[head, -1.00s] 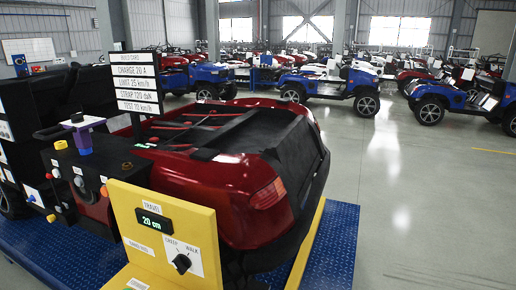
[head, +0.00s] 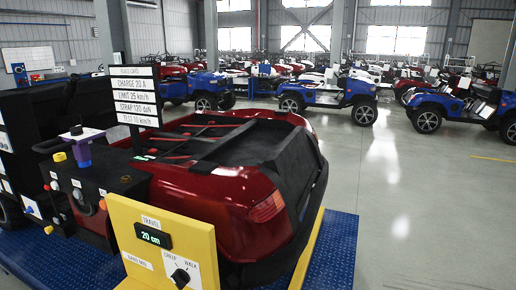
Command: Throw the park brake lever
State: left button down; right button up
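A dark red vehicle (head: 215,180) stands on a blue platform, its rear end towards me. A dark control panel (head: 125,178) at its left carries several coloured knobs and small white labels. A purple and blue upright handle (head: 82,150) with a wide top stands on the panel, beside a yellow knob (head: 59,157). I cannot tell which of these, if any, is the park brake lever; the labels there are too small to read. Neither of my grippers is in view.
A yellow post (head: 185,235) in front has a "20 cm" travel display (head: 153,236) and a creep/walk dial (head: 180,277). A sign board (head: 137,98) stands behind the panel. The blue platform (head: 335,250) edges open grey floor at right. Blue carts (head: 330,97) stand behind.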

aim_at(59, 217)
jog(key=u, duration=1.4)
jog(key=i+j, duration=0.1)
jog(key=j, duration=0.15)
jog(key=i+j, duration=0.1)
jog(key=j, duration=0.15)
jog(key=i+j, duration=1.25)
jog(key=i, duration=0.15)
jog(key=i+j, duration=0.4)
jog(key=i, duration=0.15)
jog(key=u, duration=0.05)
